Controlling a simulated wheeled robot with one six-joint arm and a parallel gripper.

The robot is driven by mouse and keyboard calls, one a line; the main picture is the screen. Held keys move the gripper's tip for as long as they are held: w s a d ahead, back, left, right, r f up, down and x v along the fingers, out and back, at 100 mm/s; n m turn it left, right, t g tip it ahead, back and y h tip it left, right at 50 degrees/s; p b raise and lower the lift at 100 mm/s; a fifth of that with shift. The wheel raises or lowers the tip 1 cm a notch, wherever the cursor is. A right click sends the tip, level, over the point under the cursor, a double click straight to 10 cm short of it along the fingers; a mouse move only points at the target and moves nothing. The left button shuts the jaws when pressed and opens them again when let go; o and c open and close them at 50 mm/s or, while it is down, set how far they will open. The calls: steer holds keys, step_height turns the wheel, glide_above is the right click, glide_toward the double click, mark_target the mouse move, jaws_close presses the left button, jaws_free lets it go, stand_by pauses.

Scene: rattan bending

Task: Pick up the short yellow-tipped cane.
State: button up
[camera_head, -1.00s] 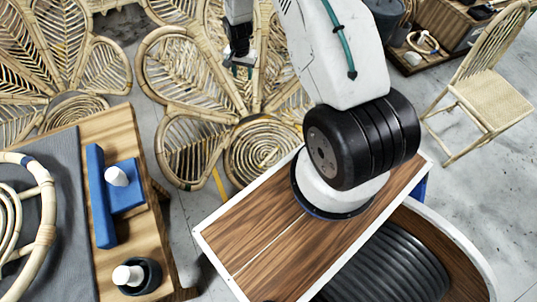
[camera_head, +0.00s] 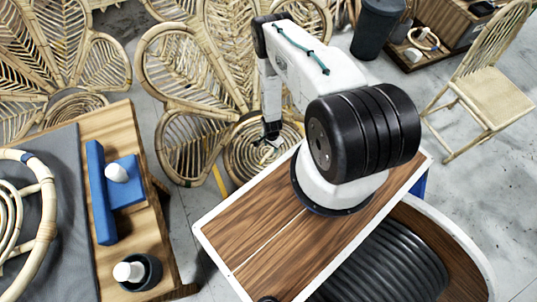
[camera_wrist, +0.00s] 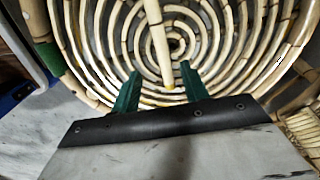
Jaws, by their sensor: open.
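A short pale cane (camera_wrist: 156,42) with a yellow end shows in the wrist view. It runs from the top edge down over the round coiled rattan seat (camera_wrist: 95,45), and its yellow end is between my fingers. I cannot tell how far it is from the seat. My gripper (camera_wrist: 160,72) has two teal fingers, apart, one on each side of the cane, with no clear contact. In the head view my gripper (camera_head: 269,142) hangs pointing down over the coiled rattan seat (camera_head: 240,155). I cannot make out the cane there.
Large woven rattan chair backs (camera_head: 175,60) fill the area behind. A wooden bench (camera_head: 160,215) with a blue block (camera_head: 98,190) and white-topped cup stands left. A rattan chair (camera_head: 490,95) and a dark bin (camera_head: 377,30) are at the right.

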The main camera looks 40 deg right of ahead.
mark_target(269, 152)
steer(key=f, duration=0.5)
steer(key=shift+w+a+f, duration=0.25)
steer(key=shift+a+f, duration=0.1)
steer(key=shift+f, duration=0.05)
jaws_close()
